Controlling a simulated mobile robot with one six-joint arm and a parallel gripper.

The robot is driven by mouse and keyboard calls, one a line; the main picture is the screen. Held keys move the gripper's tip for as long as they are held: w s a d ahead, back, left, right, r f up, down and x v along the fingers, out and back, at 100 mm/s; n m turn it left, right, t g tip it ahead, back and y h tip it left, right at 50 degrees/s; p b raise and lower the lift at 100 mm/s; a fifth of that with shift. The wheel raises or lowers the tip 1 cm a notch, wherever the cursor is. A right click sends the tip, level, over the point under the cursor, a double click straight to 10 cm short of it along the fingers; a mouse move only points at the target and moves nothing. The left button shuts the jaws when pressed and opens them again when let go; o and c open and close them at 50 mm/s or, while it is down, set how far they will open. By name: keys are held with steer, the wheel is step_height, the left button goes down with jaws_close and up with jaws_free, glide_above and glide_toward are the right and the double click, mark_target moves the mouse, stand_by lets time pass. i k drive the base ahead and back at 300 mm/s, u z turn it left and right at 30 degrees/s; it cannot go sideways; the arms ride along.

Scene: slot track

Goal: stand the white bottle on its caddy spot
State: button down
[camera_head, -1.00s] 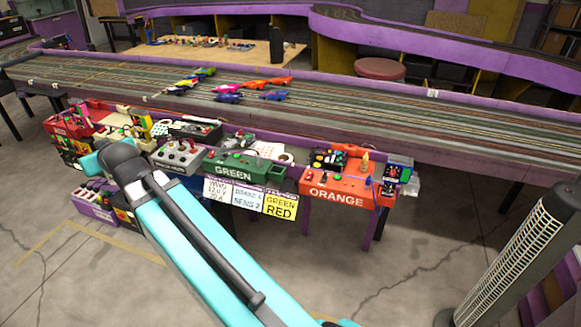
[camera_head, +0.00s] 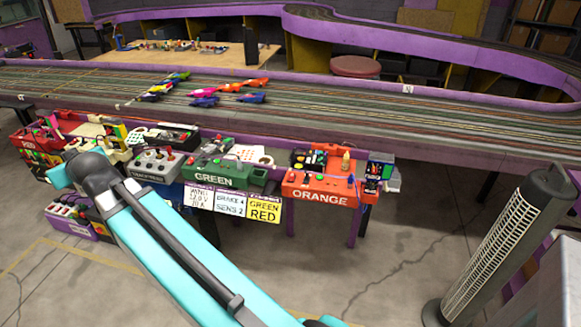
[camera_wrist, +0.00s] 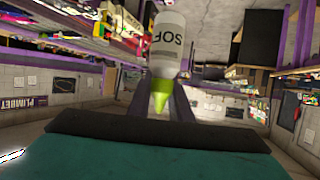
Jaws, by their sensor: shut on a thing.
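The white bottle (camera_wrist: 166,45) shows in the wrist view, with dark lettering on its side and a lime-green tip (camera_wrist: 161,95). The wrist picture has the room upside down, and the tip points to the bottom of the picture. My gripper (camera_wrist: 160,92) is shut on the bottle, its dark fingers on either side near the green tip. The head view shows my arm across the lower left, but neither the gripper nor the bottle can be made out there. I cannot pick out the caddy spot in either view.
A slot track (camera_head: 300,108) with several toy cars crosses the head view. Before it stand a green box (camera_head: 222,174) and an orange box (camera_head: 320,186) with small items on top. A tall grey fan (camera_head: 495,245) stands at the right. The floor between is clear.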

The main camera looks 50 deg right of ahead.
mark_target(299, 166)
steer(key=i, duration=0.95)
steer(key=u, duration=0.05)
